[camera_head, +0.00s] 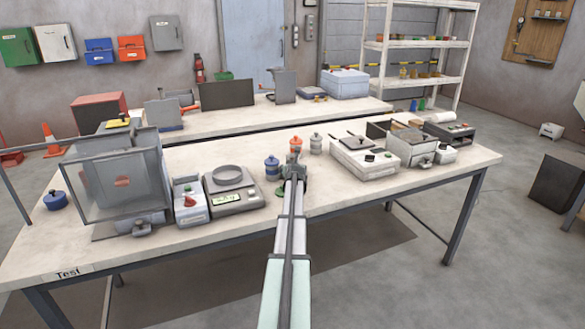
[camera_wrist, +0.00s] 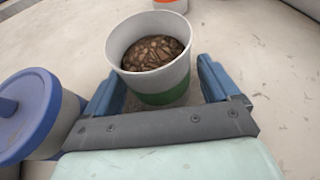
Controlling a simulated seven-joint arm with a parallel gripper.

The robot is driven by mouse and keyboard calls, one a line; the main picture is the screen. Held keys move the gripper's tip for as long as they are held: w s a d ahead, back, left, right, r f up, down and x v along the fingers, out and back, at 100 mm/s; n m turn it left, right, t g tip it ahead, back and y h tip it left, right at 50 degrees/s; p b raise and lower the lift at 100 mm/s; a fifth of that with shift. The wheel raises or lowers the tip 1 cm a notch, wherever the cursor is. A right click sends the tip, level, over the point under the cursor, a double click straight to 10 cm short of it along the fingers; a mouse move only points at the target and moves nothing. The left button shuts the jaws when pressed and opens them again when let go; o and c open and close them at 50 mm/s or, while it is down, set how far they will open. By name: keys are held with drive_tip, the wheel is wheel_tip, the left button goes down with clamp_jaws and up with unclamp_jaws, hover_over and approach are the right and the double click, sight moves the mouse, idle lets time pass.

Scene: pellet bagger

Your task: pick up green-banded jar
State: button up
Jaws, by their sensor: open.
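The green-banded jar (camera_wrist: 161,90) shows in the wrist view as a white, open-topped cup with a green band low on its side and brown pellets inside. It stands upright on the table. My gripper (camera_wrist: 160,72) is open, with one blue-grey finger on either side of the jar's near part. Whether either finger touches it, I cannot tell. In the head view my gripper (camera_head: 293,172) is low over the table and largely hides the jar; a small green patch shows at its left.
A blue-lidded jar (camera_wrist: 28,115) stands close beside my left finger; a blue jar (camera_head: 271,168) shows in the head view. A red-topped jar (camera_head: 295,143) and a grey jar (camera_head: 316,143) stand behind. A scale (camera_head: 233,190) is left, a white machine (camera_head: 362,157) right.

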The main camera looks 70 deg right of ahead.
drive_tip(key=shift+c, duration=0.3)
drive_tip(key=c, duration=1.3)
drive_tip(key=shift+r, duration=0.15)
drive_tip(key=shift+r, duration=6.8)
